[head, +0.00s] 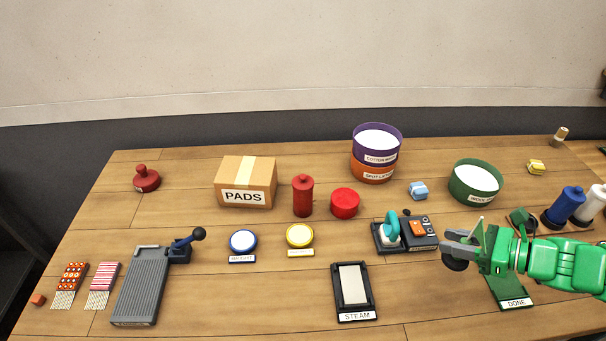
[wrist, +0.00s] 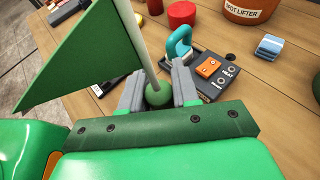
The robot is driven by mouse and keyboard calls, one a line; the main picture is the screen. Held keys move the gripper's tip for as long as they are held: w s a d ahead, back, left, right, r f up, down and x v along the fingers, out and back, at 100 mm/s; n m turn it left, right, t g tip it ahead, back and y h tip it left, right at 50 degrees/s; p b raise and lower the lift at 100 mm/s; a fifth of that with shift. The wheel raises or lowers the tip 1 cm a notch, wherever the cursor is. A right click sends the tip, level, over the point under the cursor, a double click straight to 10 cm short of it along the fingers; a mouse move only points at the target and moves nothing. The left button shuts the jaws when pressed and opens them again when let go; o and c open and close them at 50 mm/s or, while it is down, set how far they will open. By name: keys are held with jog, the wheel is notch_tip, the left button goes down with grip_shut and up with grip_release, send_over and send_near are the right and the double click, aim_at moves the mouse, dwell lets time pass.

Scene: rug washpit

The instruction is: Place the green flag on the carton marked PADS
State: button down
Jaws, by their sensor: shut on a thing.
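The green flag (wrist: 78,55) is a triangular pennant on a pale pole with a green ball at its foot. In the wrist view my gripper (wrist: 158,92) is shut on the ball, one grey finger on each side. In the head view my gripper (head: 458,247) is at the right, above the table, and the flag shows only in part beside it. The carton marked PADS (head: 228,195) stands left of centre toward the back, closed with pale tape. Its top is bare. My gripper is well to the right of the carton and apart from it.
A red bottle (head: 303,196) and a red round tub (head: 345,203) stand right of the carton. Stacked purple (head: 377,150) and orange (head: 372,171) tubs stand behind. A teal iron (head: 389,229) and control box (head: 420,233) are near my gripper. A green DONE board (head: 512,291) lies below my arm.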

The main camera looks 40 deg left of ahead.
jog(key=shift+n+g, duration=0.3)
jog(key=a, duration=0.4)
jog(key=a+r, duration=0.1)
jog(key=a, duration=0.3)
jog(key=w+a+r, duration=0.1)
jog(key=a, duration=0.3)
jog(key=s+a+r+n+g, duration=0.1)
jog(key=s+a+r, duration=0.4)
jog(key=a, duration=0.6)
jog(key=s+a+r, duration=0.2)
jog(key=s+a, duration=0.5)
jog(key=a, duration=0.4)
jog(key=s+a+r+n+g, duration=0.1)
jog(key=s+a+r, duration=0.4)
jog(key=a, duration=0.6)
send_over(241, 165)
jog(key=shift+d+f, duration=0.1)
jog(key=shift+f, duration=6.75)
